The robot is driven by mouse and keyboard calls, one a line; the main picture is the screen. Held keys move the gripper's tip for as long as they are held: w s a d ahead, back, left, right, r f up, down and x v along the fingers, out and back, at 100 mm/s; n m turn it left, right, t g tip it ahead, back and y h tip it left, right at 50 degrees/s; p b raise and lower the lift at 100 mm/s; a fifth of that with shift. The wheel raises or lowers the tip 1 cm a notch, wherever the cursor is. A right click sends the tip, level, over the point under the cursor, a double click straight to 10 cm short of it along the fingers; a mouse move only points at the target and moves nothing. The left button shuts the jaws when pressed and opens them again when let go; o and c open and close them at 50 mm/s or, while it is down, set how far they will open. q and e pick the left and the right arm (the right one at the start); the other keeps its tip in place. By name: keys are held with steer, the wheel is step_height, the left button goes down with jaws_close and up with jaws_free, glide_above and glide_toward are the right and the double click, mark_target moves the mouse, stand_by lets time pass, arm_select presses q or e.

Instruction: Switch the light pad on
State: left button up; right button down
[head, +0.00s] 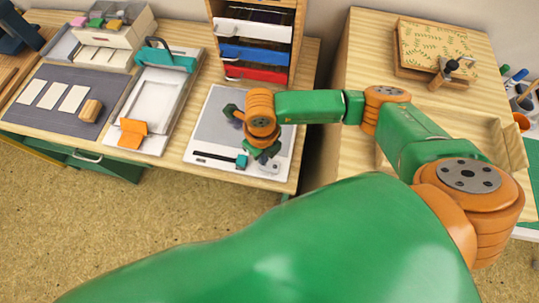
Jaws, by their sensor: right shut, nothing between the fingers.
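The light pad (208,130) is a flat white-framed panel with a dull grey surface, on the wooden table in the middle of the head view. Along its front edge is a dark slot with a teal slider knob (241,161) at the slot's right end. My right gripper (250,149) is over the pad's front right part, close to the knob. It is shut and empty. The wrist hides its fingertips in part, so I cannot tell whether it touches the knob. My left gripper is not in view.
A white tray with a teal handle (170,60) and an orange clip (132,133) lies left of the pad. A drawer unit (256,30) stands behind it. A dark mat (52,120) with white cards is at far left. A second table (355,60) stands right, across a gap.

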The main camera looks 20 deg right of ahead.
steer(key=shift+f+b, duration=1)
steer(key=shift+f, duration=0.05)
stand_by(0.7)
step_height(320, 180, up, 7)
steer(key=p, duration=0.5)
steer(key=shift+r+p, duration=0.15)
steer(key=shift+p, duration=0.2)
